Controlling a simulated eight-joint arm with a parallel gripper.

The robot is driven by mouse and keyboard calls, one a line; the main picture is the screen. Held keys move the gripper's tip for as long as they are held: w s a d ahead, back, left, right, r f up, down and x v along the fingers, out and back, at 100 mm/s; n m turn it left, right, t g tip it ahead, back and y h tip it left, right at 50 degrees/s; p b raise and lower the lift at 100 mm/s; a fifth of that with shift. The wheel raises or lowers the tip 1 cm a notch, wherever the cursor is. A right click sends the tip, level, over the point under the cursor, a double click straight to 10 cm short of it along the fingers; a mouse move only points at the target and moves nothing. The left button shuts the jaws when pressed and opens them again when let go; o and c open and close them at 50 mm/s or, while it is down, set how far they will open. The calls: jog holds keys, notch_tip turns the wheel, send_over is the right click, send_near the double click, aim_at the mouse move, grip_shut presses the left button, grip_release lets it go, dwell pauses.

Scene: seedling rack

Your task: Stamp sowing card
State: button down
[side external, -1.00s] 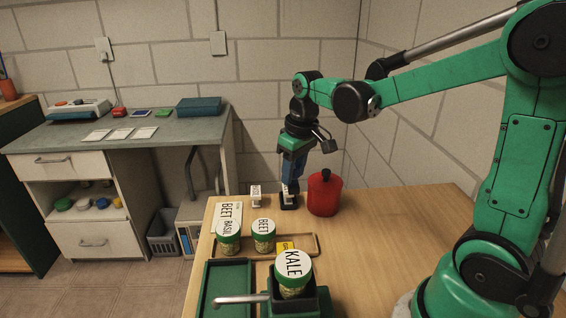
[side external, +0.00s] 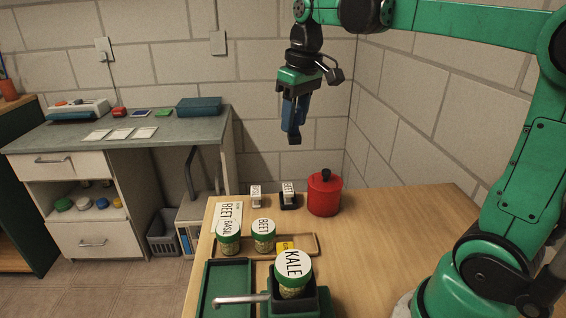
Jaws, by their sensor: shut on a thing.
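My gripper (side external: 294,138) hangs in the air above the table's far edge, fingers down. It is shut on a small dark object (side external: 295,140) mostly hidden between the blue fingers; I cannot tell exactly what it is. Below stands a white block labelled BEET (side external: 288,189) on a black base, apart from the gripper. A smaller white block labelled BASIL (side external: 255,194) is to its left. A white card reading BEET (side external: 228,209) lies at the table's left, partly hidden by a jar labelled BASIL (side external: 228,232).
A red canister (side external: 324,197) stands right of the BEET block. A BEET jar (side external: 264,236) stands on a wooden tray (side external: 308,241). A KALE jar (side external: 293,272) sits in a green holder beside a green tray (side external: 226,297).

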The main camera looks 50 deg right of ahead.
jog(key=c, duration=1.3)
grip_release()
jog(key=shift+c, duration=0.9)
jog(key=shift+w+f, duration=0.15)
jog(key=w+a+f, duration=0.5)
jog(key=w+f, duration=0.1)
send_near(224, 208)
jog(key=s+a+r, duration=0.1)
jog(key=s+a, duration=0.2)
jog(key=shift+s+a+f, duration=0.1)
jog(key=shift+f, duration=1.15)
jog(key=shift+s+a+f, duration=0.1)
jog(key=shift+f, duration=1.15)
jog(key=shift+f, duration=0.55)
notch_tip(224, 208, up, 7)
